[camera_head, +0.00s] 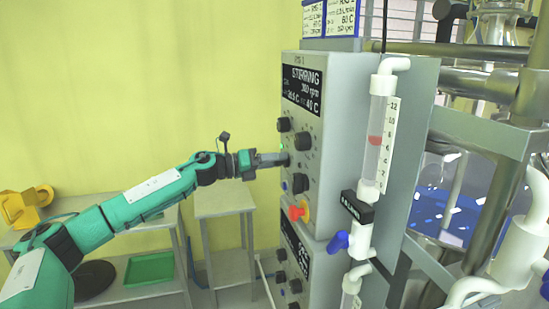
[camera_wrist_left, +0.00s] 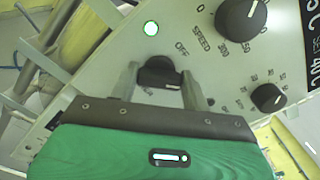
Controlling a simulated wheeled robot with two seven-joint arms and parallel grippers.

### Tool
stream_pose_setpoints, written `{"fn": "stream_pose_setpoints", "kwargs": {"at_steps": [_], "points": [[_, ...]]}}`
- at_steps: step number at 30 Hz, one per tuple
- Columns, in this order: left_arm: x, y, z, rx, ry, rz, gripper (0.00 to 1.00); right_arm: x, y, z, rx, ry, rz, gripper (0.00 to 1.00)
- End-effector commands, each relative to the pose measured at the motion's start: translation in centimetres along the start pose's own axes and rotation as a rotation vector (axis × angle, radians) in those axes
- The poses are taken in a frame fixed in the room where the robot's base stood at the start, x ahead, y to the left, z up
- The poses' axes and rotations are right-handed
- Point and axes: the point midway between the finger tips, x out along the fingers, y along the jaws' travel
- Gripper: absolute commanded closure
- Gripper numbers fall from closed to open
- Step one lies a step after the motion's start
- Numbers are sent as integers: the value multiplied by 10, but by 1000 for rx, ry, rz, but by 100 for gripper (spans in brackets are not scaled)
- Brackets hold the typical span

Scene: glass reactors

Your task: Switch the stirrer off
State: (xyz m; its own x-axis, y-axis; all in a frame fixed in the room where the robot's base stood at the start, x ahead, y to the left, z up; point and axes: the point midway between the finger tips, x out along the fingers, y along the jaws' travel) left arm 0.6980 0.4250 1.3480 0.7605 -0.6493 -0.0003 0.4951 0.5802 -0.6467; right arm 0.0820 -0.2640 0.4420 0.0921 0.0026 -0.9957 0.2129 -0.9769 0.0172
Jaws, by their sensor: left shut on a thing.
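The grey control box (camera_head: 338,75) stands at the centre in the head view. Its dark display (camera_head: 302,90) reads STIRRING, with an rpm figure too small to read surely. My left gripper (camera_head: 284,159) reaches its front panel from the left. In the left wrist view my left gripper (camera_wrist_left: 160,85) is shut on a small black switch knob (camera_wrist_left: 158,71), one finger on each side. The word OFF is printed just above the knob's right side. My right gripper is not in view.
A large black speed dial (camera_wrist_left: 240,19) and a smaller dial (camera_wrist_left: 268,97) are beside the switch. A red-orange emergency button (camera_head: 299,211) sits below on the box. A flow tube (camera_head: 377,140) and metal pipes stand to the right. A small table (camera_head: 224,203) is behind my left arm.

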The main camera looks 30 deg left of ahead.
Motion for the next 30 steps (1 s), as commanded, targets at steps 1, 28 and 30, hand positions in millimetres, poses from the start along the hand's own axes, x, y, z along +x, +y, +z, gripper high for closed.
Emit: {"fn": "stream_pose_setpoints", "kwargs": {"at_steps": [1,28,30], "points": [[0,-1,2,-40,1,2,76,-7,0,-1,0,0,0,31],[0,2,1,-784,-1,1,76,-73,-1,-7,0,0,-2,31],[0,2,1,-814,-1,1,76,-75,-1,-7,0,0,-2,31]]}}
